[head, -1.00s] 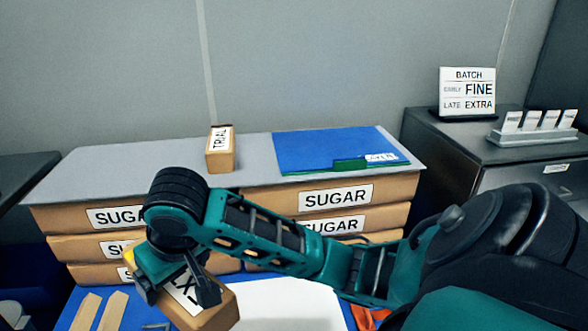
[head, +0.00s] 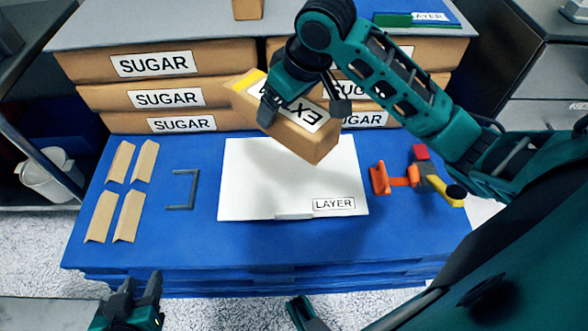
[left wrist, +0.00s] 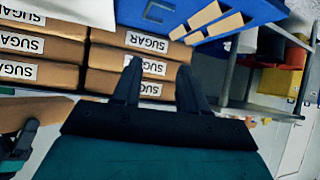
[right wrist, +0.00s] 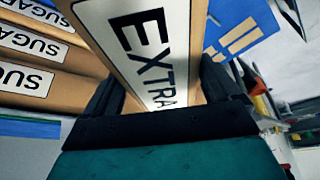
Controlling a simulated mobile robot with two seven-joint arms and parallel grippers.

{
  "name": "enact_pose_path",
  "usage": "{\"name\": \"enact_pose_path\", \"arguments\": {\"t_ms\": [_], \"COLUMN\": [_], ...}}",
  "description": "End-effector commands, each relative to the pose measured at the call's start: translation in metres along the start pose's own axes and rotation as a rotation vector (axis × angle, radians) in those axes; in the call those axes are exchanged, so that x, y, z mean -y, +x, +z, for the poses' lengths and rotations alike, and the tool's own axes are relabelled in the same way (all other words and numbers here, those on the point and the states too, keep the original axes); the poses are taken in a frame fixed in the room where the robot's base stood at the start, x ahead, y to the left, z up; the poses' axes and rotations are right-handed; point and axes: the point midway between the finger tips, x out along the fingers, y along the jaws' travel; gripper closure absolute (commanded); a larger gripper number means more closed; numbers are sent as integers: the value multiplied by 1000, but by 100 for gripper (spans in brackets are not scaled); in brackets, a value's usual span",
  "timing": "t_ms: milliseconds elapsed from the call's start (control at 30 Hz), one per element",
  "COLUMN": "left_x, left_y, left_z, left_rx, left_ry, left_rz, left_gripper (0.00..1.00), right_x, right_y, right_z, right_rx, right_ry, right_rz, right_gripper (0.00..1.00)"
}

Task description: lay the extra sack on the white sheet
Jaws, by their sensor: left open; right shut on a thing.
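The extra sack (head: 300,132) is a brown block with a white EXTRA label and a yellow end. My right gripper (head: 304,106) is shut on it and holds it tilted above the back part of the white sheet. The EXTRA label (right wrist: 150,50) fills the middle of the right wrist view, between the fingers. The white sheet (head: 255,195), marked LAYER, lies flat on the blue table; its back edge is partly hidden by the sack. My left gripper (head: 140,286) is open and empty at the front left, off the table edge; its fingers also show in the left wrist view (left wrist: 158,70).
Stacked SUGAR sacks (head: 165,98) stand behind the sheet. Several tan strips (head: 128,215) and a grey bracket (head: 182,188) lie to its left. An orange tool (head: 398,180) lies to its right. The blue table (head: 200,245) is clear in front.

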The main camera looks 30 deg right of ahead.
Motion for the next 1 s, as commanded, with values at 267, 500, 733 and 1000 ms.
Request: {"name": "enact_pose_path", "arguments": {"t_ms": [267, 500, 733, 1000], "left_x": [-2, -2, -2, -3], "left_y": [11, 19, 25, 28], "left_z": [14, 22, 24, 29], "left_rx": [-1, -4, -14, -13], "left_ry": [1, 5, 5, 4], "left_rz": [7, 10, 13, 15], "left_gripper": [57, 57, 57, 57], "right_x": [-24, -46, -64, -73], "right_y": [36, 61, 78, 90], "right_z": [-6, -11, -15, -15], "right_rx": [-8, -9, -9, -7], "right_ry": [-263, -478, -635, -708], "right_rz": [-109, -197, -261, -292], "right_gripper": [88, 88, 88, 88]}}
